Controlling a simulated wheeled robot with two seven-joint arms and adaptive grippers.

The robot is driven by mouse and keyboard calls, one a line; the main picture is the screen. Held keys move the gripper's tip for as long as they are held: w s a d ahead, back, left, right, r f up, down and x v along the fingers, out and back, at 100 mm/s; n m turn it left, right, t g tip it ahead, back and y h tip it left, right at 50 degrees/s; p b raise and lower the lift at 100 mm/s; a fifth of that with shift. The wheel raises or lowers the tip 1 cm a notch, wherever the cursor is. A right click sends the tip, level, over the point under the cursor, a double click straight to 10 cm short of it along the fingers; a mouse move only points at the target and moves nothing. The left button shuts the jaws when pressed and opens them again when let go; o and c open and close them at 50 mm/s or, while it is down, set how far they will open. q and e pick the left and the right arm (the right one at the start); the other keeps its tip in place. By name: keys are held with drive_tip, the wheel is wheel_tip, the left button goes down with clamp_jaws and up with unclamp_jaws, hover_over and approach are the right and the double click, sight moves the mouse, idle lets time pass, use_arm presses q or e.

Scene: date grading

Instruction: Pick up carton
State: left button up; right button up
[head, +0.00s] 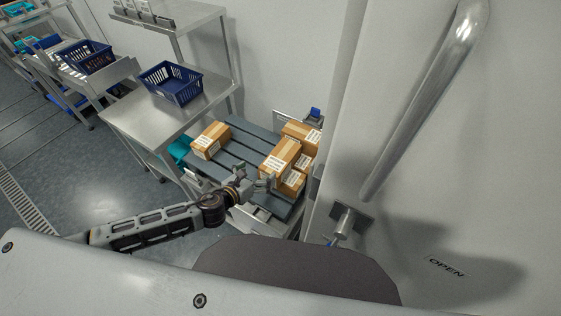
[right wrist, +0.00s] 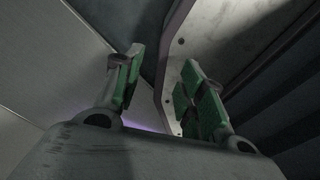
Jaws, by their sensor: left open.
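Several brown cardboard cartons with white labels lie on a dark slatted platform (head: 238,154). One carton (head: 211,140) sits alone at its left. A taller carton (head: 280,158) stands in the group at the right, with another carton (head: 297,132) behind it and a smaller carton (head: 292,183) in front. My left gripper (head: 262,181) is open at the platform's near side, just left of the right-hand group; contact with a carton cannot be told. My right gripper (right wrist: 157,72) shows only in the right wrist view, its green-padded fingers apart with no carton between them.
A steel table (head: 135,118) with a blue basket (head: 171,83) stands left of the platform. A second blue basket (head: 86,57) is farther left. A pale door with a metal handle (head: 425,100) closes off the right side.

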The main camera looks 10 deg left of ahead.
sight(271, 167)
use_arm(q)
drive_tip(key=shift+m, duration=0.8)
drive_tip(key=shift+x, duration=2.65)
drive_tip(key=shift+w+d+f, duration=0.1)
drive_tip(key=shift+w+d, duration=0.15)
drive_tip(key=shift+w, duration=0.05)
drive_tip(key=shift+x, duration=1.05)
drive_tip(key=shift+w+f, duration=0.15)
use_arm(e)
drive_tip(key=shift+w+a, duration=0.2)
drive_tip(key=shift+a, duration=0.65)
